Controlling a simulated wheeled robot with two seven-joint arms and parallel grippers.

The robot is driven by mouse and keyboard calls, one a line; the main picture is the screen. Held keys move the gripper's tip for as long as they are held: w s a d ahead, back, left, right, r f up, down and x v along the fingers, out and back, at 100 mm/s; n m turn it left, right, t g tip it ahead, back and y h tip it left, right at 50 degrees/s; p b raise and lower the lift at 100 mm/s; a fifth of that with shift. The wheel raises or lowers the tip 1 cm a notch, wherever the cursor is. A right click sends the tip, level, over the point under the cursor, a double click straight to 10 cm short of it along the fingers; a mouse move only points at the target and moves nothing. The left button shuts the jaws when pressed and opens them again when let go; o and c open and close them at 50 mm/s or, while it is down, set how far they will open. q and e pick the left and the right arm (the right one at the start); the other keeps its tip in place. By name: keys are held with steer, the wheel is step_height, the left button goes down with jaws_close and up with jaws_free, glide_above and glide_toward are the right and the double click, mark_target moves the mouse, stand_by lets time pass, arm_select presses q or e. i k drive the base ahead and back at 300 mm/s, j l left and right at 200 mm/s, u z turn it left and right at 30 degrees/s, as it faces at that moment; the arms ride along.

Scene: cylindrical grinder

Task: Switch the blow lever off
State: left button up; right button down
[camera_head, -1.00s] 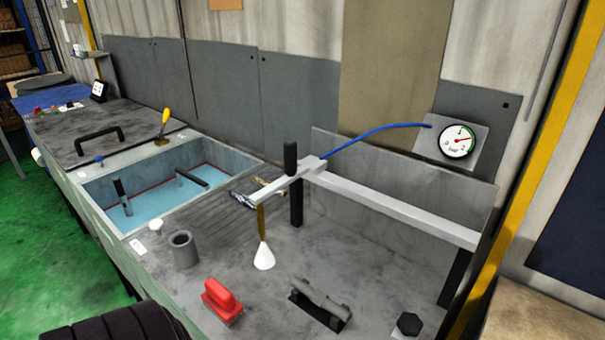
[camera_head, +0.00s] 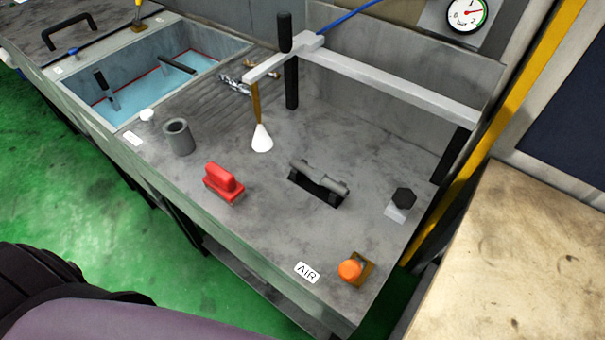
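An upright black lever (camera_head: 284,32) stands at the junction of a pale grey bar frame (camera_head: 390,85) over the grey bench; I take it as the blow lever, though no label marks it. A blue hose (camera_head: 345,16) runs from the junction up to the right. A short arm reaches left from it, and a brown tube (camera_head: 256,103) hangs down to a white cone (camera_head: 262,139). An orange knob (camera_head: 350,269) on a brown base sits at the front right, beside an "AIR" label (camera_head: 307,272). Neither gripper is in view.
A red block with a handle (camera_head: 223,182), a grey cup (camera_head: 178,137), a grey cylindrical part on a black cradle (camera_head: 318,183) and a black hex knob (camera_head: 403,200) stand on the bench. A blue-water basin (camera_head: 150,53) is left. A gauge (camera_head: 467,14) is partly cut off.

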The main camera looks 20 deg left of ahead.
mark_target(349, 271)
steer(key=k+j+z, duration=0.1)
steer(key=k, duration=0.55)
steer(key=k+l+u, duration=0.1)
steer(key=k, duration=0.15)
